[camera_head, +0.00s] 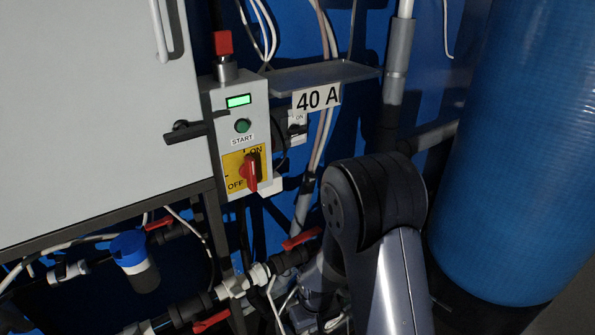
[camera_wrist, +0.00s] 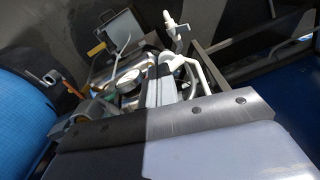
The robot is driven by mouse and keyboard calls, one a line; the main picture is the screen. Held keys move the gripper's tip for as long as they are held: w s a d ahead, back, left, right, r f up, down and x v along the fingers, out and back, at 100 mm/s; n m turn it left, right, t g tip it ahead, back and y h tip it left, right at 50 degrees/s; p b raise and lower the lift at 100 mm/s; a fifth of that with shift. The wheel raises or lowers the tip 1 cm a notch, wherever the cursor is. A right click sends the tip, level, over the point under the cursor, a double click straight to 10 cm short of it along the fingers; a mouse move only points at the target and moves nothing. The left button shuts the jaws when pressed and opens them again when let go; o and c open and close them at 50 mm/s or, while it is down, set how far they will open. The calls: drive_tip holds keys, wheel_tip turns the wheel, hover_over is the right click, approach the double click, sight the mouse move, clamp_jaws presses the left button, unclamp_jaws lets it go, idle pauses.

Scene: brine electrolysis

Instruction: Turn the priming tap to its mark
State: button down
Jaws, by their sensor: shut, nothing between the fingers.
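Several red-handled taps sit on the dark pipework low in the head view: one on the pipe beside my arm (camera_head: 302,238), one at the bottom (camera_head: 211,321) and one under the cabinet (camera_head: 160,223). I cannot tell which is the priming tap, and I make out no mark. My gripper (camera_wrist: 158,78) shows in the wrist view with its fingers together and nothing between them. In the head view my arm hides it. No red tap handle shows clearly in the wrist view.
A control box (camera_head: 235,135) with a red OFF/ON switch (camera_head: 251,173) is beside the grey cabinet (camera_head: 95,110). A blue-capped fitting (camera_head: 134,260) hangs below. A large blue tank (camera_head: 525,150) stands at right.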

wheel_tip(320, 180, down, 7)
drive_tip(key=d+n+b, duration=0.1)
drive_tip(key=n+b, duration=0.1)
drive_tip(key=b, duration=0.1)
drive_tip(key=shift+d+r, duration=0.15)
drive_tip(key=shift+d, duration=0.05)
idle(0.4)
drive_tip(key=shift+w+a, duration=0.4)
drive_tip(key=shift+w, duration=0.1)
idle(0.9)
drive_tip(key=shift+s+a+b, duration=0.35)
drive_tip(key=shift+a+b, duration=0.1)
drive_tip(key=shift+b, duration=1.15)
idle(0.4)
drive_tip(key=shift+s+d+r, duration=0.1)
drive_tip(key=shift+s+d, duration=0.05)
drive_tip(key=shift+s, duration=0.2)
wheel_tip(320, 180, up, 6)
drive_tip(key=p, duration=0.3)
drive_tip(key=shift+p, duration=0.35)
